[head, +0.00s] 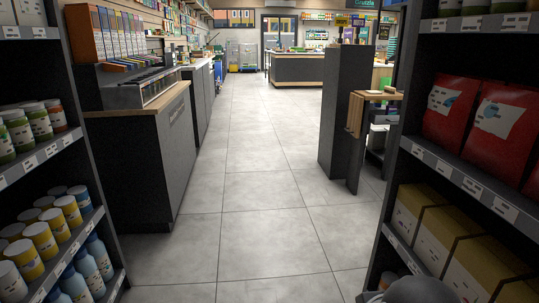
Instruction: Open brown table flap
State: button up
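A brown wooden flap (355,115) shows in the head view, right of the middle, some way off down the aisle. It looks upright or hanging at the left edge of a small wooden counter top (381,96); its hinge is too small to make out. A narrow dark panel (353,170) stands beneath it. A tall dark block (342,95) stands just behind and to its left. My gripper is not in view; only a rounded grey part, perhaps of my own body, shows at the bottom right edge.
Shelves close by on the left hold jars (41,237) and bottles; shelves on the right hold red bags (455,110) and boxes (420,235). A dark counter (150,165) stands at left. The tiled aisle (262,190) between is clear, with another counter (297,70) far back.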

aim_at(356, 102)
jog(key=i, duration=2.35)
jog(key=i+j+z, duration=0.15)
jog(key=i+z, duration=0.15)
jog(key=i, duration=0.2)
jog(key=i+j+z, duration=0.35)
jog(key=i, duration=0.2)
jog(key=i+j+z, duration=0.3)
jog(key=i, duration=0.15)
jog(key=i+j+z, duration=0.7)
jog(key=k+l, duration=0.05)
jog(key=k, duration=0.05)
